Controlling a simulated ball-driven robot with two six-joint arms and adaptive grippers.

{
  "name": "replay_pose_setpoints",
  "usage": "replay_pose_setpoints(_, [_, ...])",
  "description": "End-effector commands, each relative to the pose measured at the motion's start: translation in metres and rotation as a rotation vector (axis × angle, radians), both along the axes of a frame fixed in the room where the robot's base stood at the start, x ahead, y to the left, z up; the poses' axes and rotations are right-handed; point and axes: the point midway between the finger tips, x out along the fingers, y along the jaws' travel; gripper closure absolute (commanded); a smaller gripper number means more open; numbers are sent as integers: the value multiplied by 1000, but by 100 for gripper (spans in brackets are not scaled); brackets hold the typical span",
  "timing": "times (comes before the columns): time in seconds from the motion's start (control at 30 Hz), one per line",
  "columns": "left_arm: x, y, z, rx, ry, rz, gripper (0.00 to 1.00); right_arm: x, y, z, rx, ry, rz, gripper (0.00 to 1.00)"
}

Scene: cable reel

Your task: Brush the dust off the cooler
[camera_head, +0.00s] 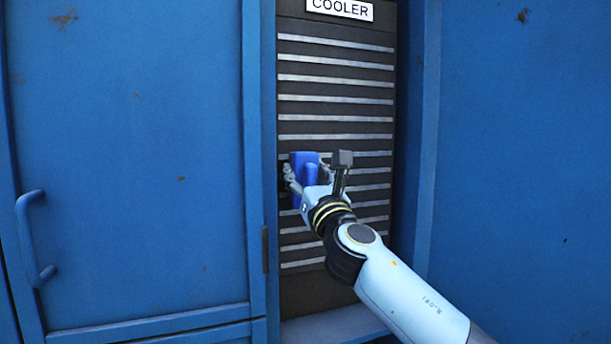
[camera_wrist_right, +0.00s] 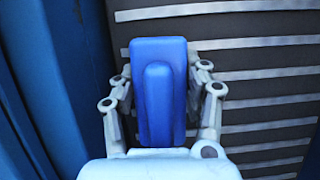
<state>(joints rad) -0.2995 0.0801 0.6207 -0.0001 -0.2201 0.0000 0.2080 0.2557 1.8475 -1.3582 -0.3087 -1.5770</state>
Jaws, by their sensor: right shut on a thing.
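The cooler (camera_head: 336,105) is a dark panel with several light horizontal slats, set in a blue cabinet under a white COOLER label (camera_head: 340,9). My right gripper (camera_head: 309,176) is at the left part of the lower slats, shut on a blue brush (camera_head: 303,163). In the right wrist view the blue brush (camera_wrist_right: 158,90) sits between both fingers, in front of the slats. Its far side is hidden, so I cannot tell if it touches the cooler. No distinct dust shows on the slats. My left gripper is not in view.
A blue door (camera_head: 130,170) with a curved handle (camera_head: 33,238) is left of the cooler. A raised blue frame edge (camera_head: 428,140) borders it on the right. A pale ledge (camera_head: 335,324) juts out below the panel. The upper slats are unobstructed.

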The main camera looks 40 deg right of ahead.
Motion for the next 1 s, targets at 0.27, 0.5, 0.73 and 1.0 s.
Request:
replay_pose_setpoints(0.27, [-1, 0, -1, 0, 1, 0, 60, -5, -16, 0, -4, 0, -1, 80])
replay_pose_setpoints(0.5, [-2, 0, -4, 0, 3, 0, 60, -10, -35, 0, -2, 0, -1, 80])
replay_pose_setpoints(0.73, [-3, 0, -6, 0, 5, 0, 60, -12, -43, 0, -2, 0, 0, 80])
replay_pose_setpoints(1.0, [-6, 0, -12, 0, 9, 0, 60, -16, -68, -1, -3, 1, 0, 80])
